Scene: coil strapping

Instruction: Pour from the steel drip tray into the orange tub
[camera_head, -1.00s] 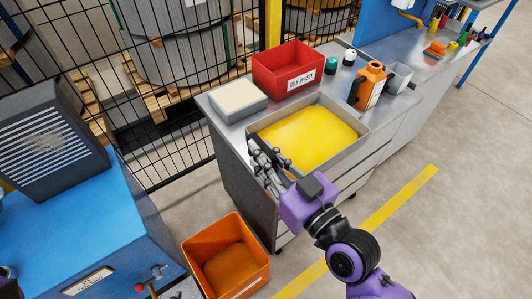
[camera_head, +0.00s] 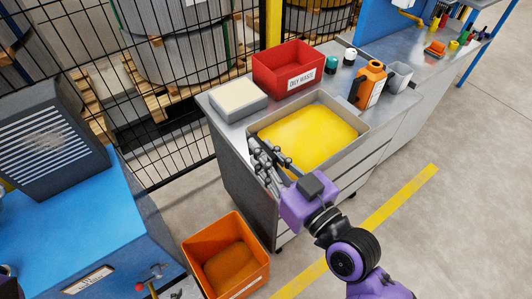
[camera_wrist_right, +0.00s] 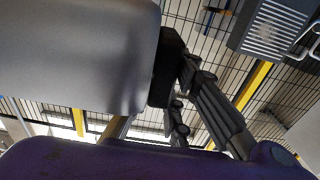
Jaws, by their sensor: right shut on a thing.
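The steel drip tray (camera_head: 338,157) is a shallow rectangular pan holding yellow liquid (camera_head: 308,137). It is level, at the front of the steel bench top. My right gripper (camera_head: 268,160) is shut on the tray's near left edge; its dark fingers hide that part of the rim. The gripper's fingers (camera_wrist_right: 188,100) also show in the right wrist view, where the grip itself is not clear. The orange tub (camera_head: 262,266) stands on the floor below, left of the bench, open at the top with a brownish-orange inside. My left gripper is not in view.
A red oily waste bin (camera_head: 286,72), a pale-filled grey box (camera_head: 238,105) and an orange container (camera_head: 370,85) stand on the bench (camera_head: 222,123) around the tray. A blue machine (camera_head: 85,225) stands left of the tub. Wire fencing (camera_head: 180,140) runs behind.

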